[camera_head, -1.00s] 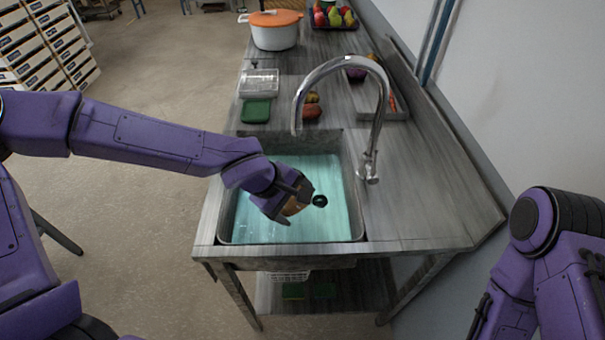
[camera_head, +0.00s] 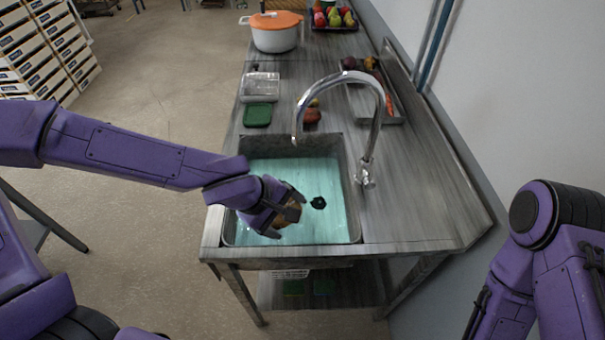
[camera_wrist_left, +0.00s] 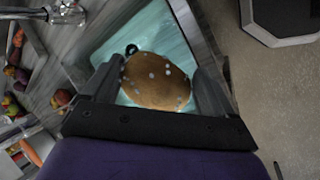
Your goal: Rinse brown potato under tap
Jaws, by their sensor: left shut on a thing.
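My left gripper (camera_head: 284,212) is over the left front part of the sink basin (camera_head: 344,150), shut on a brown potato (camera_head: 289,211). In the left wrist view the potato (camera_wrist_left: 157,82) sits between both fingers, with pale spots or droplets on its skin. The curved metal tap (camera_head: 345,77) stands on the right side of the sink. Its spout end (camera_head: 297,137) is behind and above the potato, not directly over it. No stream of water shows. Of my right arm, only links show at the right edge; its gripper is out of view.
Behind the sink are a green sponge (camera_head: 257,115), a clear container (camera_head: 261,86) and some vegetables (camera_head: 312,116). A tray (camera_head: 393,116) of produce lies behind the tap. An orange-lidded pot (camera_head: 276,33) stands farther back. The counter right of the sink is clear.

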